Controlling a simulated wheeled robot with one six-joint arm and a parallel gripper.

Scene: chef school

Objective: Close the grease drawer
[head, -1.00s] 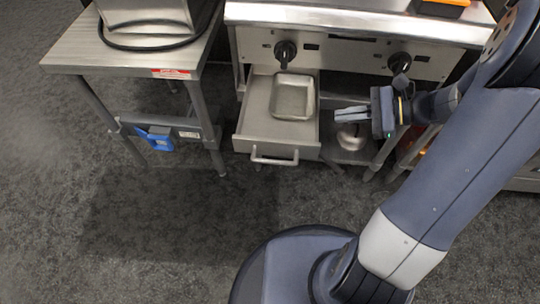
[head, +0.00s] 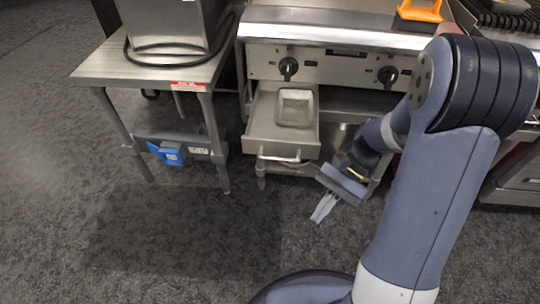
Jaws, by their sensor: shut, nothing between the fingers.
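The grease drawer (head: 262,128) is pulled out from under the griddle, below the left knob. A small metal pan (head: 295,107) sits inside it. The drawer has a bar handle (head: 279,158) on its front. My gripper (head: 317,221) is shut and empty. It is in front of the drawer, to the right of and below the handle in the picture, apart from it and pointing down-left.
The griddle front (head: 338,68) has two black knobs above the drawer. A steel table (head: 110,73) carrying an appliance stands to the left, with a blue object (head: 170,153) on its lower shelf. The floor before the drawer is clear.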

